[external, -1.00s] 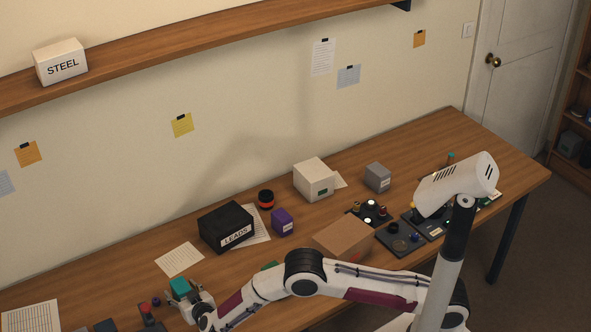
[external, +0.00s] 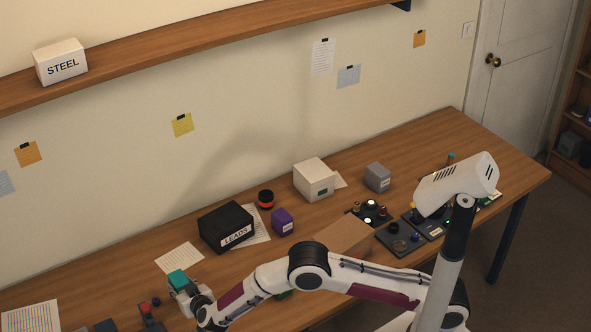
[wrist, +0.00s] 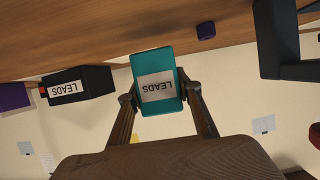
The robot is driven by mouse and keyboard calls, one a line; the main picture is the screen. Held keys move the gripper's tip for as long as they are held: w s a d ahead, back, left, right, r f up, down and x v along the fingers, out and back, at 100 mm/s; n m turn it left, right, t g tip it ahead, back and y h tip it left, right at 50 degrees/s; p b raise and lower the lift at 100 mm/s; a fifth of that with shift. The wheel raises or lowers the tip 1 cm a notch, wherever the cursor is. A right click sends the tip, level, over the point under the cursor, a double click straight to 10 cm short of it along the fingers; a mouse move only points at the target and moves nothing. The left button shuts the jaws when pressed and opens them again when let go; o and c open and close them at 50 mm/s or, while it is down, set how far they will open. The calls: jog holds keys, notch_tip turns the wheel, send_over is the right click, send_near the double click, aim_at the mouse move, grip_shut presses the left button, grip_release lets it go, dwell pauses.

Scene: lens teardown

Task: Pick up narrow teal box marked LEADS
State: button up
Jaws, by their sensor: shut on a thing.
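The narrow teal box (wrist: 156,60) carries a white label reading LEADS, upside down in the wrist view. My gripper (wrist: 160,97) is shut on it, one finger on each side. In the external view the teal box (external: 178,278) shows at the end of my gripper (external: 183,289), over the front left of the bench. Its label is hidden there. I cannot tell its exact height above the bench. A larger black box (external: 226,227), also marked LEADS, sits on the bench farther back; it shows in the wrist view too (wrist: 85,82).
A purple box (external: 282,222), a black and orange round item (external: 266,198), a white box (external: 313,179) and a brown box (external: 343,237) stand to the right. A red-topped device (external: 147,309) is close left of my gripper. Paper (external: 179,257) lies behind it.

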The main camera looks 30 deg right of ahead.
aim_at(178, 278)
jog(key=shift+r, duration=3.4)
